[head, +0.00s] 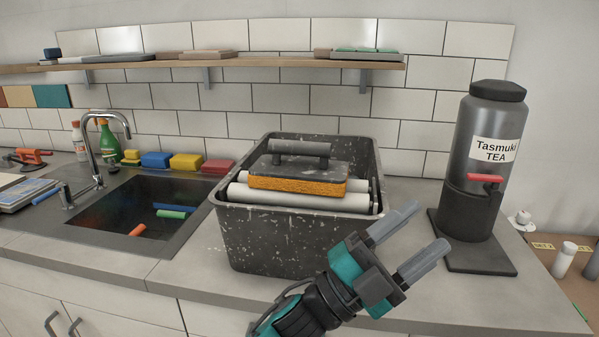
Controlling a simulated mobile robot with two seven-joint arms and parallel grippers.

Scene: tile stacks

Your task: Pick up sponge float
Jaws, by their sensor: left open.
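The sponge float (297,187) has an orange sponge layer under a dark grey plate, with a dark bar handle on top. It lies across the light rollers of a dark, paint-spotted bucket (285,240) on the countertop. My left gripper (430,227) is open and empty, in front of the bucket's right side. Its fingers point up and to the right, apart from the float. My right gripper is not in view.
A grey Tasmuki tea dispenser (487,160) stands on a dark base at the right. A sink (150,215) with a tap (95,150) is at the left, with colored sponges (185,163) behind it. A shelf (270,63) with tile stacks runs above.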

